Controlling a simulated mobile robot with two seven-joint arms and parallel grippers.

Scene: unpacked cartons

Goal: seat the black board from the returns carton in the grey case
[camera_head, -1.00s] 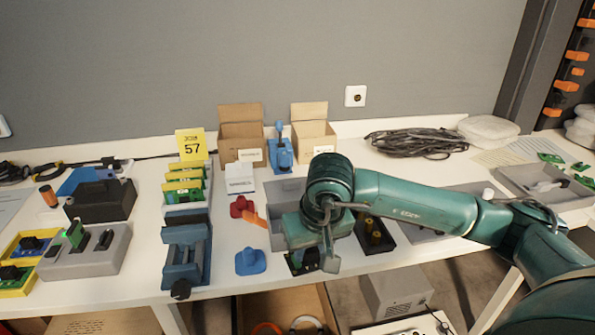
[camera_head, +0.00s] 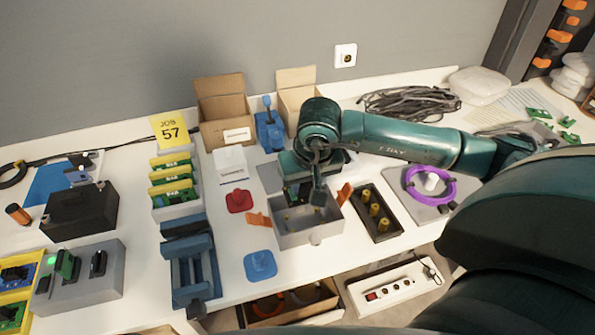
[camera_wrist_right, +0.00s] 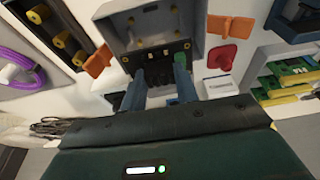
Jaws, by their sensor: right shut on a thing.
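My right gripper (camera_head: 305,192) is shut on the black board (camera_wrist_right: 156,61) and holds it tilted at the back part of the open grey case (camera_head: 313,238). In the right wrist view the board lies between the two fingers (camera_wrist_right: 158,88) and overlaps the near part of the case (camera_wrist_right: 180,14). Small brass-coloured posts show inside the case. I cannot tell whether the board touches the case. Two open cartons stand at the back, a left one (camera_head: 222,105) and a right one (camera_head: 296,90). Their labels are unreadable. My left gripper is out of view.
Orange clips (camera_head: 258,219) flank the case. A dark tray with yellow posts (camera_head: 363,222) stands right of it, then a grey plate with a purple ring (camera_head: 430,186). A blue vise (camera_head: 190,262) and a rack of green boards (camera_head: 177,205) stand left.

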